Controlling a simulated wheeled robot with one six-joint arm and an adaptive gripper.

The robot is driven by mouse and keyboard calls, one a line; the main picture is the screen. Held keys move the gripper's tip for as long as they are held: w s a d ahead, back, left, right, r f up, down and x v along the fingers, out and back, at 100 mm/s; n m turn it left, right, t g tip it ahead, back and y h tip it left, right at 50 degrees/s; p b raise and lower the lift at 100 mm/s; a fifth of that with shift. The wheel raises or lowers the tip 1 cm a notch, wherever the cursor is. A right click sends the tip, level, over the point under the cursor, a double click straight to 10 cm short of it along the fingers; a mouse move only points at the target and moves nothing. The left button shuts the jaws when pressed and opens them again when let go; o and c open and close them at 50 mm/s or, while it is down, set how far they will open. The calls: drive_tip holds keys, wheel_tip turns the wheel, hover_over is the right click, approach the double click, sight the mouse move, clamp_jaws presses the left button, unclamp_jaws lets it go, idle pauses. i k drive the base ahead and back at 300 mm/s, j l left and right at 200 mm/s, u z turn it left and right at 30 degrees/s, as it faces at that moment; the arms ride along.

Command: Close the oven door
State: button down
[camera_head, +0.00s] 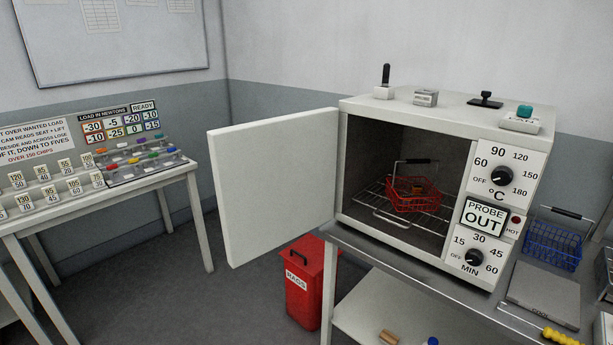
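The oven (430,110) is a pale box on a metal bench at the right, with dials and a "PROBE OUT" sign on its front panel. Its door (272,185) is a white panel hinged at the oven's left edge. The door stands wide open, swung out to the left. Inside, a red wire basket (414,193) with a raised dark handle rests on the wire rack (375,208). My gripper is not in view.
The oven's metal bench (350,240) has a lower shelf. A red rag bin (303,290) stands below the door. A blue wire basket (553,245) and a grey plate (543,295) lie right of the oven. A table (120,190) with labelled chips stands left. Floor between is clear.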

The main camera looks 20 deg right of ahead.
sight(275, 178)
drive_tip(key=i+j+z, duration=0.15)
drive_tip(key=z, duration=0.25)
drive_tip(key=i+j+z, duration=0.1)
drive_tip(key=z, duration=0.35)
drive_tip(key=j+z, duration=0.25)
drive_tip(key=z, duration=0.15)
drive_tip(key=i+j+z, duration=0.1)
drive_tip(key=j+z, duration=0.35)
drive_tip(key=j, duration=0.85)
drive_tip(key=k+j+z, duration=0.1)
drive_tip(key=j+z, duration=0.3)
drive_tip(key=j, duration=1.65)
drive_tip(key=k+j, duration=0.15)
drive_tip(key=j, duration=1.3)
drive_tip(key=k+j, duration=0.25)
drive_tip(key=k, duration=0.2)
drive_tip(key=k+j, duration=0.2)
drive_tip(key=k, duration=0.2)
